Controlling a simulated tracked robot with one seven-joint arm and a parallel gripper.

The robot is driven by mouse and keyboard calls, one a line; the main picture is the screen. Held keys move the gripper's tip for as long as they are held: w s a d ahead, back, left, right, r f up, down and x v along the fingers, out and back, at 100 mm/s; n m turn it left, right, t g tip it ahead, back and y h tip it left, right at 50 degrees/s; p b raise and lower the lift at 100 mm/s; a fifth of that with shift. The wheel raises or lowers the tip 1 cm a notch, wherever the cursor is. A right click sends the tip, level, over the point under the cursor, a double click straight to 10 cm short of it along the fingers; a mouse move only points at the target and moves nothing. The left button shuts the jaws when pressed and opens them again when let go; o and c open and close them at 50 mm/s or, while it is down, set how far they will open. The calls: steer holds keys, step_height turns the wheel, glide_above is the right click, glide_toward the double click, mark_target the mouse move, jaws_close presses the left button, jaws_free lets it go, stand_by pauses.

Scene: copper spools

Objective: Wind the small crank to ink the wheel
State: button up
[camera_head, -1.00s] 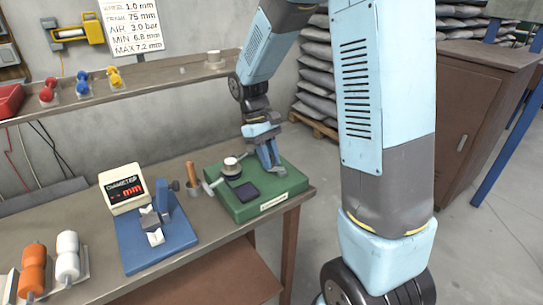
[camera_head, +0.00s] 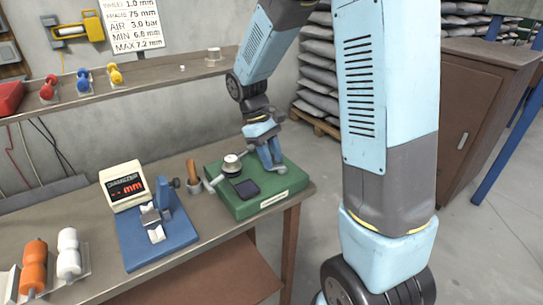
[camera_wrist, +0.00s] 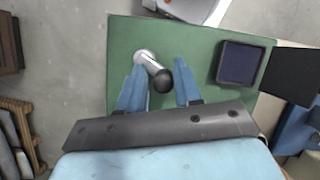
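A green base (camera_head: 285,183) stands at the right end of the bench. A white-topped round wheel (camera_head: 232,161) and a dark square pad (camera_head: 246,188) are on it; the pad also shows in the wrist view (camera_wrist: 240,62). The small crank (camera_wrist: 146,58) has a silver arm and a black knob (camera_wrist: 161,81), seen in the wrist view. My gripper (camera_head: 268,158) is down over the back right of the base. In the wrist view its two blue fingers (camera_wrist: 160,72) are apart, with the knob between them and gaps visible on both sides.
A blue gauge stand (camera_head: 158,235) with a diameter display (camera_head: 124,187) is left of the base. A brown peg in a cup (camera_head: 194,178) stands between them. Orange (camera_head: 34,266) and white spools (camera_head: 68,254) are at the front left. A shelf (camera_head: 140,88) runs behind.

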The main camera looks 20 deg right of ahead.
steer(key=shift+o, duration=1.2)
steer(key=shift+a, duration=0.1)
steer(key=shift+w+r, duration=0.1)
steer(key=v, duration=1.3)
steer(key=shift+r, duration=0.3)
steer(key=s+d+r+m+t+y, duration=0.1)
steer(key=s+d+r+m+t, duration=0.1)
steer(key=s, duration=0.5)
steer(key=s+d+r+m+t+y, duration=0.1)
steer(key=s+d+m+t, duration=0.1)
steer(key=s, duration=0.5)
steer(key=s+d+r+m+t, duration=0.2)
steer(key=s+d+m+t, duration=0.1)
steer(key=s, duration=0.4)
steer(key=shift+s+d+r+t+y, duration=0.35)
steer(key=shift+d+t, duration=0.45)
steer(key=shift+t, duration=0.4)
